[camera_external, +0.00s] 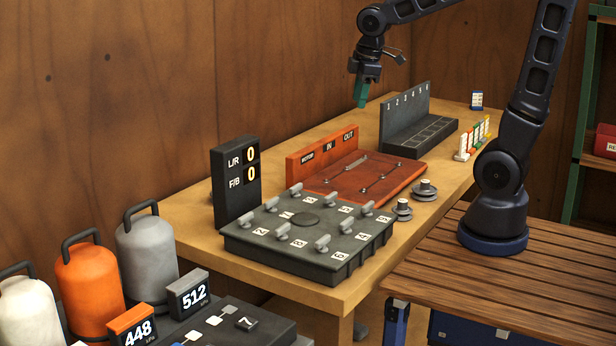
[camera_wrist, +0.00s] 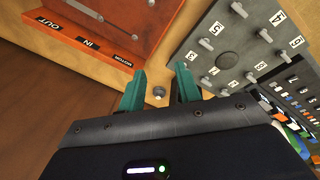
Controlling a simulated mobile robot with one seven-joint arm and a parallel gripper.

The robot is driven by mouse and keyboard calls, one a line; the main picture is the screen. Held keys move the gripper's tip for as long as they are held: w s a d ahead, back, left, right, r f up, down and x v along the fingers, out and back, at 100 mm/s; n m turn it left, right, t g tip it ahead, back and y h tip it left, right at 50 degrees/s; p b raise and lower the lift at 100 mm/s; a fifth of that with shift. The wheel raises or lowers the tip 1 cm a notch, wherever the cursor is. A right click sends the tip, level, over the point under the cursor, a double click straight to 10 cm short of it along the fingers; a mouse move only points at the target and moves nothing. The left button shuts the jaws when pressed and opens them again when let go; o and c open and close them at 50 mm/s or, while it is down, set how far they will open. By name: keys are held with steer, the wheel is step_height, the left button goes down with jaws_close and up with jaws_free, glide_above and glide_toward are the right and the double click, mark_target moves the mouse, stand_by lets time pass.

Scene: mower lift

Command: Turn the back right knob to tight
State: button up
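A dark grey slab (camera_external: 252,244) on the table carries several light grey knobs and white number labels. One knob (camera_external: 367,208) stands near its right corner. I cannot tell which knob the task calls back right. The slab (camera_wrist: 232,30) shows at upper right in the wrist view, with several knobs including one (camera_wrist: 207,44). My gripper (camera_external: 361,104) hangs high above the back of the table, well apart from the slab. Its teal fingers (camera_wrist: 159,86) are spread with nothing held. A small round grey piece (camera_wrist: 158,92) shows between them, farther off.
A display (camera_external: 236,182) reads L/R 0 and F/B 0. An orange-red board (camera_external: 330,184) marked IN and OUT lies behind the slab. A dark numbered rack (camera_external: 405,115) stands beyond. Two round grey pieces (camera_external: 425,190) lie at the table's right edge. Gas cylinders (camera_external: 148,248) stand left.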

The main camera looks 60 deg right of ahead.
steer(key=w+a+f+n+g, duration=0.1)
steer(key=w+a+f+n, duration=0.4)
steer(key=w+a, duration=0.15)
steer(key=n+g, duration=0.1)
steer(key=n, duration=0.3)
glide_above(296, 186)
step_height(296, 186, down, 7)
step_height(296, 186, down, 11)
steer(key=shift+w+d+r, duration=0.1)
steer(key=shift+r, duration=0.05)
jaws_close()
